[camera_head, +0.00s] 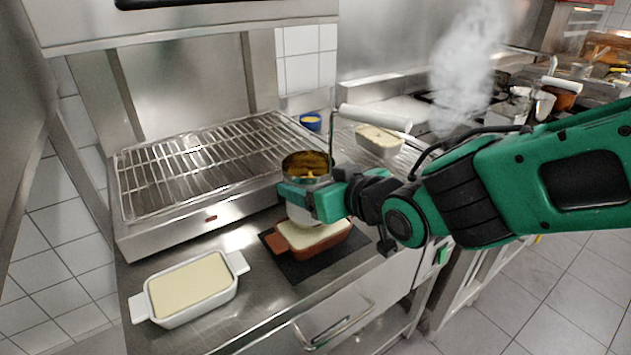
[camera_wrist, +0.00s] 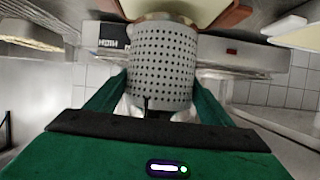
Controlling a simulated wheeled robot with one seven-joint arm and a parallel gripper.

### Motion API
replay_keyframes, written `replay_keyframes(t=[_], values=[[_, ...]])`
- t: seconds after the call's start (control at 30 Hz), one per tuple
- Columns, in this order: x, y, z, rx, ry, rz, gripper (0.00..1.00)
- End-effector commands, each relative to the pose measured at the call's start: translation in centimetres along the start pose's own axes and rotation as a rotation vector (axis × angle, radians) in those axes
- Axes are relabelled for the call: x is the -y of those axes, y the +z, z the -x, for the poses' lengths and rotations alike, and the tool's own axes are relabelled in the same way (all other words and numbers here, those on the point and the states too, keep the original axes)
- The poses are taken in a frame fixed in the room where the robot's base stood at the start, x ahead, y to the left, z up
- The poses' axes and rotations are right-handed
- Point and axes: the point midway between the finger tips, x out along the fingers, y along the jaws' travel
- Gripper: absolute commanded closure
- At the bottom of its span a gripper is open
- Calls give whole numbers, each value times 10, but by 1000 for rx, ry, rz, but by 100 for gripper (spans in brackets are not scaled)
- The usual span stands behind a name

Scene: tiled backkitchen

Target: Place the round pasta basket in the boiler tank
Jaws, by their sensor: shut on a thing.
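The round pasta basket (camera_head: 306,166) is a perforated metal cylinder with yellow pasta visible inside its rim. Its thin rod rises to a white grip (camera_head: 375,118) that points right. My gripper (camera_head: 312,194) is shut on the basket's side and holds it upright above the brown dish on the counter. In the wrist view the perforated wall of the basket (camera_wrist: 162,62) sits between the green fingers (camera_wrist: 155,98). White steam (camera_head: 465,65) rises at the back right, behind my arm. I cannot make out the boiler tank's opening.
A brown dish (camera_head: 318,246) lies on a dark mat under the basket. A white dish (camera_head: 192,288) stands at the front left. A wire rack unit (camera_head: 215,160) is behind. Another cream-filled dish (camera_head: 379,141) and a small blue cup (camera_head: 311,122) stand farther back.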

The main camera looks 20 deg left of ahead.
Motion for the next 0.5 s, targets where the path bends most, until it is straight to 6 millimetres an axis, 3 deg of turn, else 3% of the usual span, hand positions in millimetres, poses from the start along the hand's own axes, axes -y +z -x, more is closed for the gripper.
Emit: replay_keyframes(t=[0.47,0.5], values=[[0,8,-4,-2,0,0,62],[0,9,-4,1,0,0,18]])
